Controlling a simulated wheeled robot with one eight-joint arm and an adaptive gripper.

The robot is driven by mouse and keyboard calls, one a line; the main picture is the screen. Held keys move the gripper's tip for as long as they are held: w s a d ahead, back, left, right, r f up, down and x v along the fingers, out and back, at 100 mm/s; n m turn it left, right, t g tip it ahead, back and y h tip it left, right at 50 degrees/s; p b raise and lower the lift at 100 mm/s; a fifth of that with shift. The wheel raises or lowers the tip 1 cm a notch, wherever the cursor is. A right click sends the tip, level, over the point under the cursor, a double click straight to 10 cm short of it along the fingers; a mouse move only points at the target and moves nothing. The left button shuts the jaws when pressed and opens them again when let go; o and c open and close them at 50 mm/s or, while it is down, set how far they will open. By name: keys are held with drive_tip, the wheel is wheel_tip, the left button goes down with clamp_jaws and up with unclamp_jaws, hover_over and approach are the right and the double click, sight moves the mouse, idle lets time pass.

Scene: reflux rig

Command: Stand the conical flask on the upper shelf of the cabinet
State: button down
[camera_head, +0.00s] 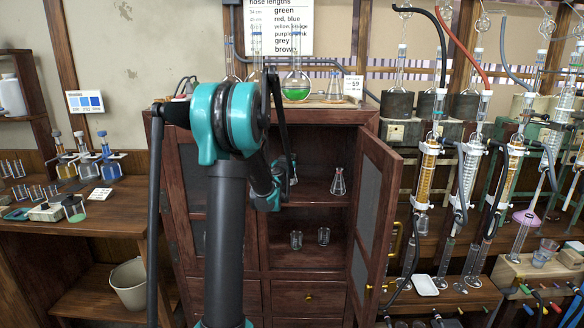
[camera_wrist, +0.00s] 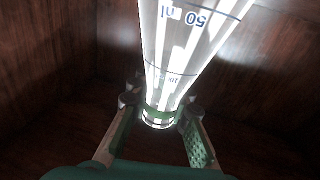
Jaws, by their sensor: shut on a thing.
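My gripper (camera_wrist: 160,112) is shut on clear graduated glassware, which I take to be the conical flask (camera_wrist: 185,45). In the wrist view its narrow end lies between the fingers, and printed marks including "50" show upside down. In the head view my gripper is mostly hidden by my arm; a bit of glass (camera_head: 292,170) shows beside it, inside the cabinet (camera_head: 366,118) above the upper shelf (camera_head: 312,196). I cannot tell whether the held glass touches the shelf. Another conical flask (camera_head: 338,183) stands upright on the upper shelf, to the right of my gripper.
The cabinet's right door (camera_head: 377,215) stands open. Two small beakers (camera_head: 296,240) (camera_head: 323,236) stand on the lower shelf. Glassware, including a flask of green liquid (camera_head: 296,88), stands on the cabinet top. Shelf room shows between my gripper and the standing flask.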

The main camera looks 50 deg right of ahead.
drive_tip(key=f, duration=0.3)
drive_tip(key=shift+w+d+f, duration=0.1)
drive_tip(key=shift+d+f, duration=0.1)
drive_tip(key=shift+s+a+f, duration=0.2)
drive_tip(key=shift+f, duration=0.3)
drive_tip(key=c, duration=1.4)
unclamp_jaws()
drive_tip(key=shift+d+r, duration=0.1)
drive_tip(key=shift+r, duration=0.15)
drive_tip(key=shift+a+r, duration=0.1)
drive_tip(key=shift+a, duration=0.1)
drive_tip(key=v, duration=1.1)
drive_tip(key=shift+a, duration=0.25)
